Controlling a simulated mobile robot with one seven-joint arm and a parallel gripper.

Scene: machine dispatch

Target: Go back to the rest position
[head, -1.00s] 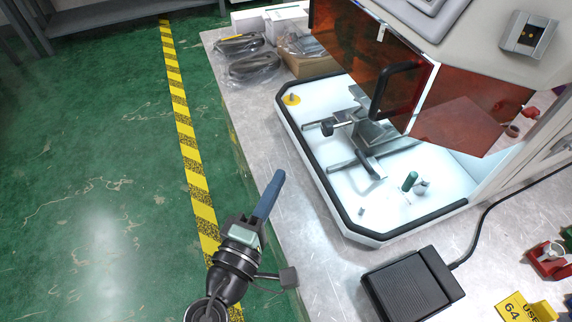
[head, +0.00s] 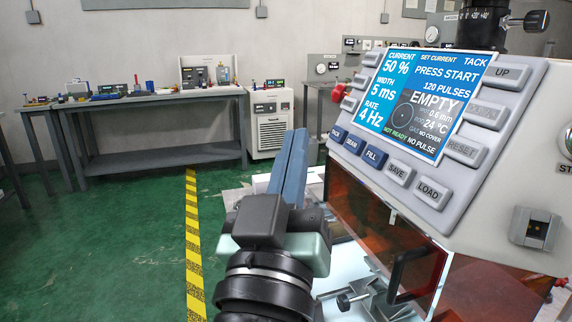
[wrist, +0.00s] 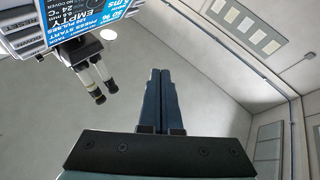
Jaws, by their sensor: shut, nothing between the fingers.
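My gripper (head: 290,165) is raised in the middle of the head view, left of the machine's control panel. Its two blue fingers point up and lie side by side, shut and empty. In the wrist view my gripper (wrist: 160,75) also shows shut, with nothing between the fingers and wall and ceiling beyond. The machine (head: 480,225) stands at the right. Its screen (head: 405,100) reads "EMPTY", "PRESS START" and "NOT READY".
The machine's orange door (head: 385,225) with a black handle (head: 408,272) is close to the right of my wrist. A grey workbench (head: 160,98) with tools and a white chiller unit (head: 270,120) stand at the far wall. Green floor (head: 120,230) with a yellow-black stripe is clear at left.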

